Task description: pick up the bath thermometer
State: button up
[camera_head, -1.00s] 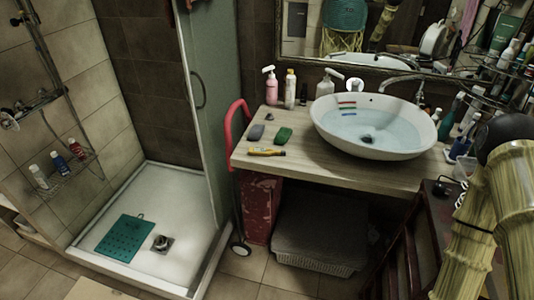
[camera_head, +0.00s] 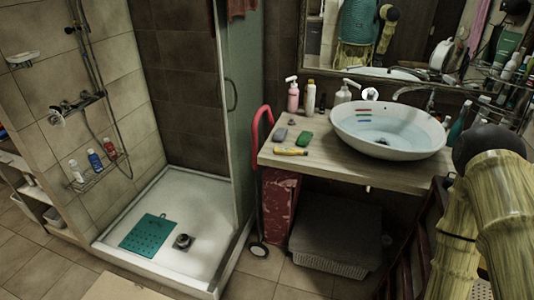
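A yellow stick-like object (camera_head: 290,151) with a dark end lies near the front left edge of the wooden counter (camera_head: 330,165); it may be the bath thermometer, but I cannot tell at this size. A white basin (camera_head: 432,153) holding water stands on the counter. Small red, green and blue strips (camera_head: 363,115) show at its inner left side; I cannot tell what they are. My arm rises at the right edge, apart from the counter objects. My gripper is not in view.
A green block (camera_head: 305,138) and a grey one (camera_head: 280,134) lie near the yellow object. Pump bottles (camera_head: 293,97) stand behind. A red-handled cart (camera_head: 262,130) stands at the counter's left end. A basket (camera_head: 330,268) sits below. A glass shower panel (camera_head: 240,110) stands left.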

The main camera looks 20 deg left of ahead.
aim_at(278, 150)
jog(key=u, duration=2.25)
jog(key=i, duration=1.9)
jog(key=z, duration=1.2)
